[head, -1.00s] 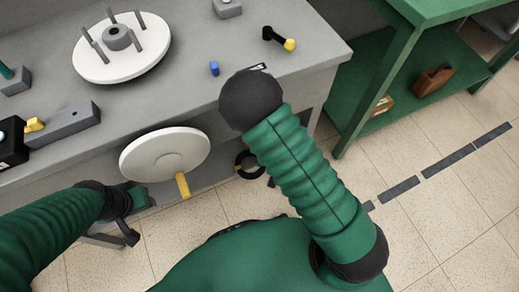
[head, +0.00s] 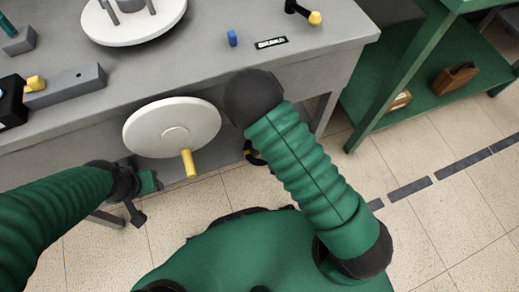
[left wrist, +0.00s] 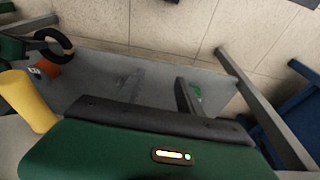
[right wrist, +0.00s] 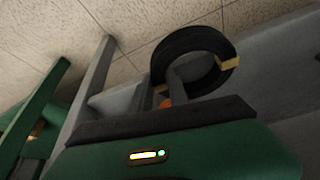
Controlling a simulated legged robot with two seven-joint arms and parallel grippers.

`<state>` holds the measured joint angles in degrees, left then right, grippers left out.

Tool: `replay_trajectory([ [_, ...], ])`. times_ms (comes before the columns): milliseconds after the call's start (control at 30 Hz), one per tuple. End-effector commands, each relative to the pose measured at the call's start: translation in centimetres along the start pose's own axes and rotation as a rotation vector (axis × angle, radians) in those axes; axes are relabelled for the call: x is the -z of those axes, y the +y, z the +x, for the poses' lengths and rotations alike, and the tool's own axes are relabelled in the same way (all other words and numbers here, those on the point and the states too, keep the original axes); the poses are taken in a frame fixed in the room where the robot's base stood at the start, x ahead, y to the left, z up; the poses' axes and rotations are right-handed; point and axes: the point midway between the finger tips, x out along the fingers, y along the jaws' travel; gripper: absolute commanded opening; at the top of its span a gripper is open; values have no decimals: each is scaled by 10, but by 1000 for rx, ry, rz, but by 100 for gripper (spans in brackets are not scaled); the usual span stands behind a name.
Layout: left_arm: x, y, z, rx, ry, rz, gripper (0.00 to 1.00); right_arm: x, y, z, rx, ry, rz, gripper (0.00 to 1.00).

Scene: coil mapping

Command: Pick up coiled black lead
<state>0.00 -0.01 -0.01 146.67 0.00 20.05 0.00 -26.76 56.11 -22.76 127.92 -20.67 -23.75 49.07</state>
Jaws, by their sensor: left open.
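The coiled black lead (right wrist: 181,47) is a black ring with yellow ties. It shows whole in the right wrist view, above the dark front edge of my right gripper's body, with a grey upright part crossing its lower left. In the head view, only a dark bit of it shows under the bench, beside my right arm. It also shows at the upper left of the left wrist view (left wrist: 67,42). My left gripper (head: 144,196) is open and empty, below and left of the white disc. My right gripper's fingers are hidden behind its arm in the head view.
A white disc (head: 150,125) with a yellow handle (head: 188,164) hangs at the grey bench's front, between my arms. The bench (head: 190,60) carries a blue piece (head: 232,38) and a grey block (head: 70,86). A green shelf (head: 425,95) stands right. Tiled floor is clear there.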

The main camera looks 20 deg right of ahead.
Motion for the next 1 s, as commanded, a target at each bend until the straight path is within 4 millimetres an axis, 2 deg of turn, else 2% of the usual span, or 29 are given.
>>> replay_trajectory([
  [33,0,0,0,0,0,0,43,0,0,0,0,0,0,13],
  [133,0,0,0,0,0,0,43,0,0,0,0,0,0,0],
  [633,0,0,-2,0,0,0,43,1,0,-2,-1,0,1,0],
  [1000,7,0,-28,0,0,0,43,18,-3,-22,1,1,0,0],
])
